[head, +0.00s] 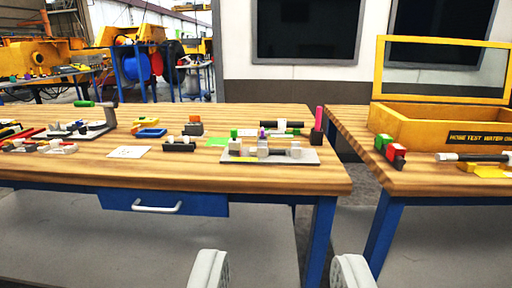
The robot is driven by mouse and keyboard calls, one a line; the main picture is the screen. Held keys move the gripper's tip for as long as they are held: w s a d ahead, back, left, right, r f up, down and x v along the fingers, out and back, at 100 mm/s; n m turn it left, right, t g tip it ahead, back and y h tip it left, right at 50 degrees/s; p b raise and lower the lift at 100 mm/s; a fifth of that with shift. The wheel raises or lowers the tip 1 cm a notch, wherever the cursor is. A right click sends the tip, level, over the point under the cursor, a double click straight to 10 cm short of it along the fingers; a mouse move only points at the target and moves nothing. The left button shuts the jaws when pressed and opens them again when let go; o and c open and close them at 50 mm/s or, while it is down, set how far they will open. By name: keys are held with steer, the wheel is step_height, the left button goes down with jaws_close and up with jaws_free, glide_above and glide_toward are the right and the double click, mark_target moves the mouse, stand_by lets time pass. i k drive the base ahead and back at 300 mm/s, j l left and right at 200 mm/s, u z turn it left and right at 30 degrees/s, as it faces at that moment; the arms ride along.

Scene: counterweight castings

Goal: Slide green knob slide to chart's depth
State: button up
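My gripper (280,268) shows at the bottom of the head view, its two pale fingers wide apart with nothing between them. It is well short of the wooden workbench (110,172). A grey plate fixture (297,159) with pale blocks and a dark bar lies near the bench's right end. A small green knob (234,133) stands upright at its left side; I cannot tell whether it is the slide's knob. Another green handle (84,104) lies level by a fixture at the left. A white card (129,152) lies flat mid-bench; its print is too small to read.
A blue tray (150,133), a black block (180,147) and a pink post (319,119) are on the bench. A blue drawer (165,203) is under its front edge. A second bench at right holds a yellow open box (440,130). A gap separates the benches.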

mark_target(235, 144)
steer(key=i+l, duration=0.1)
steer(key=i, duration=0.75)
steer(key=i+l, duration=0.1)
steer(key=i, duration=0.7)
